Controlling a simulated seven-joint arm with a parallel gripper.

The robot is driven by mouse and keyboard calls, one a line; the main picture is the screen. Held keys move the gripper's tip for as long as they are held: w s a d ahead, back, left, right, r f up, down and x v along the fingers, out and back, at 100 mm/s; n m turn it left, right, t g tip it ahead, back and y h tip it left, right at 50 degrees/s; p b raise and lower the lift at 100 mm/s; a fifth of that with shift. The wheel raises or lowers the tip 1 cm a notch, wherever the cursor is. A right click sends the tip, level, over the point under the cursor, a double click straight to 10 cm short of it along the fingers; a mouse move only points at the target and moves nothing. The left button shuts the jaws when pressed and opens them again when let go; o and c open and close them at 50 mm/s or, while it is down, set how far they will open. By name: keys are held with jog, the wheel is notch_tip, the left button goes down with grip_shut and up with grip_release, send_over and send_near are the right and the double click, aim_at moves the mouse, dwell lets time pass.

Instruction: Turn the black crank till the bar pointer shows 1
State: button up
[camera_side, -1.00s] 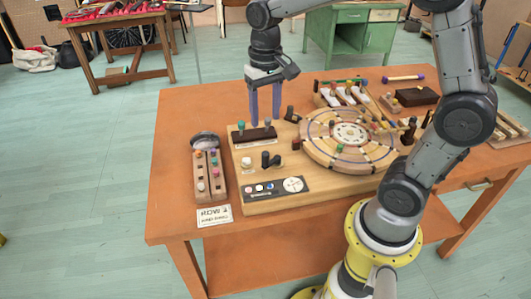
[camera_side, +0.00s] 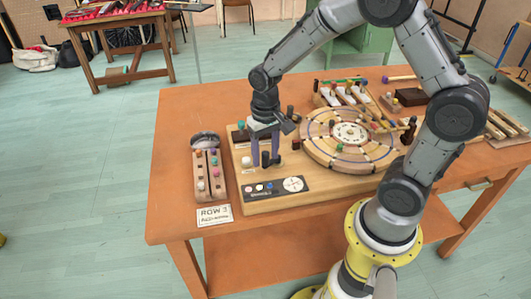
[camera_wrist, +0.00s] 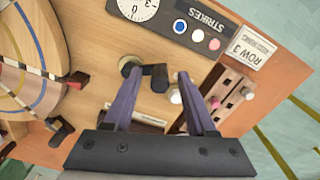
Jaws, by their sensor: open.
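The black crank (camera_wrist: 159,78) is in the upper middle of the wrist view, its arm running from a round hub to a thick upright knob. In the side view the crank (camera_side: 266,159) is partly hidden by my fingers. My gripper (camera_wrist: 156,82) is open, with its two purple fingers on either side of the crank; contact cannot be told. My gripper (camera_side: 265,164) is low over the board in the side view. The white dial (camera_side: 293,185) sits on a black panel. Its top is cut off in the wrist view (camera_wrist: 138,8), where a 0 shows; the pointer's reading is unclear.
A round wooden wheel (camera_side: 350,164) with pegs stands right of the crank. A white knob (camera_side: 246,161) is left of it. A peg rack (camera_side: 200,186) and a ROW 3 card (camera_side: 214,216) lie on the orange table. A dark block (camera_side: 243,136) stands behind my gripper.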

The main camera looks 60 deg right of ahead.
jog(key=shift+c, duration=0.2)
grip_shut()
dwell(0.3)
jog(key=n, duration=0.1)
jog(key=s+n, duration=0.1)
jog(key=shift+a+n, duration=0.1)
jog(key=shift+n, duration=0.3)
jog(key=n, duration=0.1)
jog(key=s+n, duration=0.1)
jog(key=n, duration=0.1)
jog(key=shift+s, duration=0.25)
jog(key=shift+s+d+n, duration=0.2)
jog(key=shift+s+n, duration=0.1)
jog(key=shift+n, duration=0.7)
jog(key=shift+s+d+n, duration=0.25)
jog(key=shift+n, duration=0.75)
jog(key=shift+s+d+n, duration=0.2)
jog(key=shift+s+n, duration=0.1)
jog(key=shift+n, duration=0.7)
